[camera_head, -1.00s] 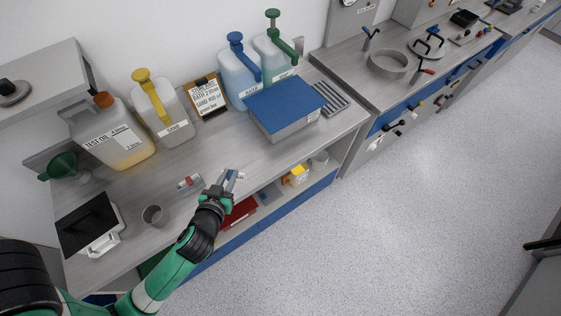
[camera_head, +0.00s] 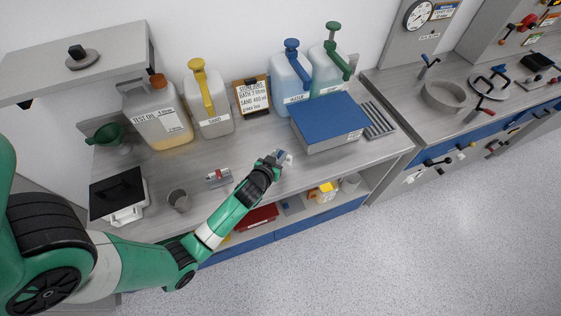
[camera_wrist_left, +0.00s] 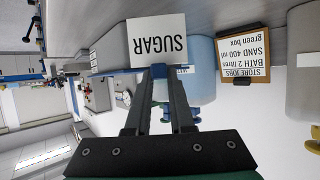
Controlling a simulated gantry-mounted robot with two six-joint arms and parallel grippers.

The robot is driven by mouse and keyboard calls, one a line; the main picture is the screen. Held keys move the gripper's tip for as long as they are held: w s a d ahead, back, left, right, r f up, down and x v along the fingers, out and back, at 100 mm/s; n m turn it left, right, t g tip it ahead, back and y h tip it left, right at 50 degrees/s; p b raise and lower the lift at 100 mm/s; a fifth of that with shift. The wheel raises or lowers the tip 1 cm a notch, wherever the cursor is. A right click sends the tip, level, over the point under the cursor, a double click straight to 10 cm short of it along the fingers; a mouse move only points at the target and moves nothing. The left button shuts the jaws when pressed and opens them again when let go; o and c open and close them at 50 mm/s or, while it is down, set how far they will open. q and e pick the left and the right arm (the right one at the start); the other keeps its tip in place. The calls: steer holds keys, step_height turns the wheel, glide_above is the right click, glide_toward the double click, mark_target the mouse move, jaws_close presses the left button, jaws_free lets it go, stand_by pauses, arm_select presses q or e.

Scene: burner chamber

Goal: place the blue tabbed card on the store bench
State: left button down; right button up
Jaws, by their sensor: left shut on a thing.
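My left gripper (camera_head: 279,158) is over the front part of the store bench (camera_head: 145,180), left of and nearer than the blue-lidded box. In the left wrist view its fingers (camera_wrist_left: 159,78) are shut on the blue tab of the card (camera_wrist_left: 157,38). The card has a white face with the word SUGAR, upside down in that view. In the head view the card (camera_head: 287,159) is small and partly hidden by the gripper. I cannot tell whether it touches the bench top. My right gripper is not in view.
A blue-lidded box (camera_head: 328,122) stands right of the gripper. Jugs with pumps (camera_head: 208,105) and a clipboard sign (camera_head: 252,96) stand at the back. A small red-ended cylinder (camera_head: 219,177), a cup (camera_head: 179,201) and a scale (camera_head: 120,196) are at the left. A shelf lies below.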

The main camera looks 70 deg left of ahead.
arm_select(q)
steer(key=shift+w+a+f, duration=0.15)
steer(key=shift+f, duration=0.15)
step_height(320, 180, down, 3)
steer(key=shift+a+f+b, duration=0.1)
steer(key=shift+f+b, duration=0.1)
steer(key=shift+b, duration=0.6)
steer(key=shift+w+r, duration=0.1)
steer(key=shift+f, duration=0.25)
steer(key=c, duration=0.8)
jaws_free()
steer(key=shift+r, duration=0.1)
